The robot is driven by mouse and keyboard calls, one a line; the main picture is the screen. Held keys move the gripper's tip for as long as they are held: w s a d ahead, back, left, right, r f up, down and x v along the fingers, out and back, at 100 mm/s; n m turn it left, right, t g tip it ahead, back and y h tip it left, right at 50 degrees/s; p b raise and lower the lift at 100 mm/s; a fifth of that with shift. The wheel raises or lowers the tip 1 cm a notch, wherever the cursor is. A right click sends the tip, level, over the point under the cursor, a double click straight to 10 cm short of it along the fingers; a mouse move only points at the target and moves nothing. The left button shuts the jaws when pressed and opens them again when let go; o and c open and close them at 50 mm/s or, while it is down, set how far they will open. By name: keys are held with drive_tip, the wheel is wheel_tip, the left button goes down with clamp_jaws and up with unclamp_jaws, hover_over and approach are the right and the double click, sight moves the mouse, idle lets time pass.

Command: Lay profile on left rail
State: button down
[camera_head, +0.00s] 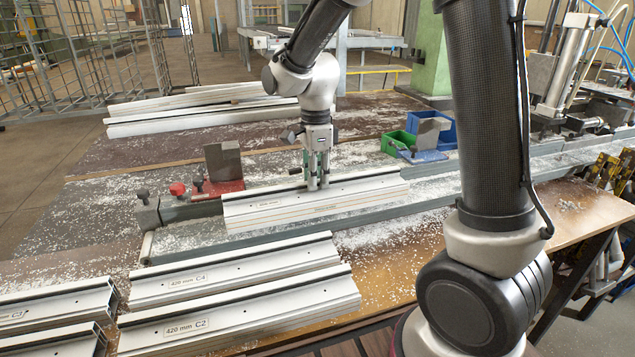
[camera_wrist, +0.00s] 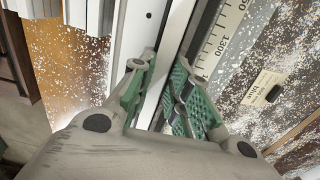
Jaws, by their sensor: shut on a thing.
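A white aluminium profile (camera_head: 285,212) with a black slot along its top lies along the grey clamp bench rail (camera_head: 190,252) at the left part of the bench. It runs parallel to the rail; I cannot tell whether it rests fully on it. My gripper (camera_head: 318,186) points down and is shut on the profile near its middle. In the wrist view, the green-padded fingers of my gripper (camera_wrist: 170,88) straddle the upper edge of the white profile (camera_wrist: 138,35). A measuring scale (camera_wrist: 222,35) runs beside it. The profile's underside is hidden.
Profiles labelled C4 (camera_head: 235,273) and C2 (camera_head: 240,313) lie in front, with others at far left. More profiles (camera_head: 195,108) lie at the back. A red-based stop block (camera_head: 222,170), a green bin (camera_head: 397,143) and a blue bin (camera_head: 440,130) stand behind the rail. White chips cover the bench.

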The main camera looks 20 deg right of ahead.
drive_tip(key=shift+f, duration=0.65)
drive_tip(key=shift+f, duration=0.15)
drive_tip(key=c, duration=1.4)
unclamp_jaws()
drive_tip(key=shift+o, duration=0.2)
wheel_tip(320, 180, up, 12)
drive_tip(key=s+d+r+n+t, duration=0.1)
drive_tip(key=s+d+n+t, duration=0.1)
drive_tip(key=s+d+n, duration=0.5)
drive_tip(key=s+d+r+n+t, duration=0.1)
drive_tip(key=s+d+n+t, duration=0.1)
drive_tip(key=s+d+n, duration=0.6)
drive_tip(key=shift+s+r+n+t, duration=0.35)
drive_tip(key=shift+s+n, duration=1.15)
drive_tip(key=shift+s, duration=2.1)
